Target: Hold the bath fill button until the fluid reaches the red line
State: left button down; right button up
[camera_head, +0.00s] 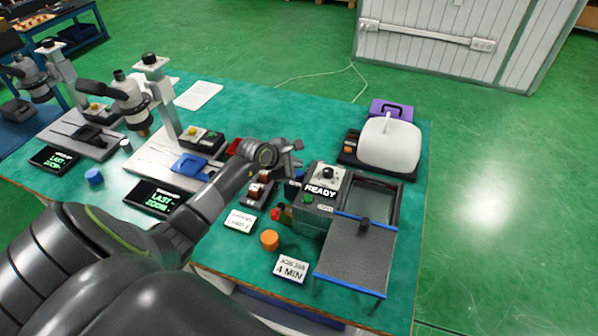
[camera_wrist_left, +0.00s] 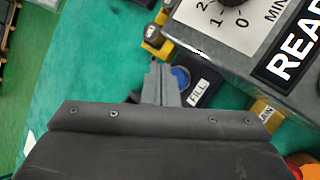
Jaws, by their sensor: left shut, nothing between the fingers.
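The bath machine has a grey control box (camera_head: 322,190) with a READY display and a dial. Its open tank (camera_head: 374,196) is to the right; I cannot make out a fluid level or red line. The fill button (camera_wrist_left: 181,76) is blue, on a dark block labelled FILL (camera_wrist_left: 198,92). My left gripper (camera_head: 297,160) is beside the box's back left corner. In the left wrist view its closed fingertips (camera_wrist_left: 156,68) are right beside the blue button and partly cover it; I cannot tell whether they press it. My right gripper is not in view.
A grey plate with blue edges (camera_head: 352,258) stands in front of the tank. An orange knob (camera_head: 269,240), cards and a white rounded device (camera_head: 389,145) are nearby. Microscope-like stands are at left.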

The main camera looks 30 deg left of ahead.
pick_arm(q)
notch_tip(320, 180, up, 4)
jog(key=shift+r+p, duration=0.1)
jog(key=shift+p, duration=1.1)
